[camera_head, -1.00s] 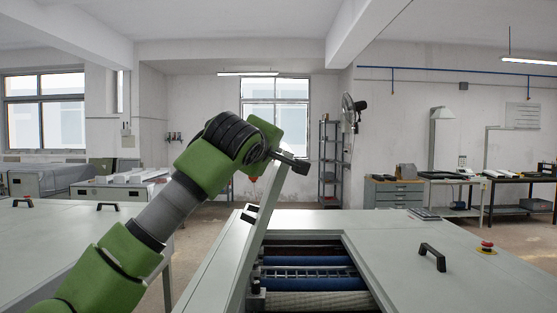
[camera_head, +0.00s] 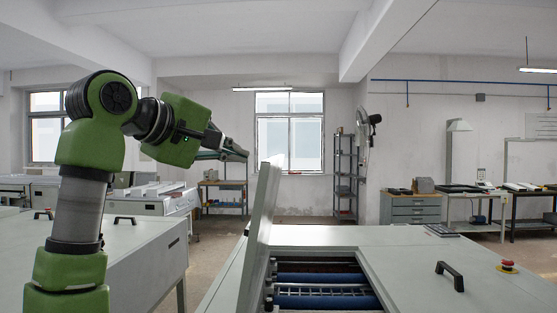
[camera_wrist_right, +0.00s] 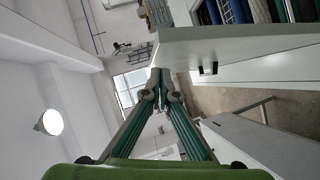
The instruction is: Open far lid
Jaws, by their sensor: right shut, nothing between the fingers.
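The raised lid (camera_head: 257,240) is a pale grey panel standing steeply on the left side of the machine's opening, tilted slightly right in the head view. Blue rollers (camera_head: 318,300) show in the open bay beside it. My right gripper (camera_head: 241,153) is shut and empty, just left of the lid's upper end in the head view. In the right wrist view the closed fingers (camera_wrist_right: 158,75) are close to the lid's edge (camera_wrist_right: 230,40); I cannot tell whether they touch. A black handle (camera_wrist_right: 207,68) shows below that edge. My left gripper is not in view.
A flat panel with a black handle (camera_head: 450,276) and a red stop button (camera_head: 507,266) lie on the machine's right. Another grey machine (camera_head: 140,255) stands left, across a floor gap. Shelves (camera_head: 345,175) and benches line the back.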

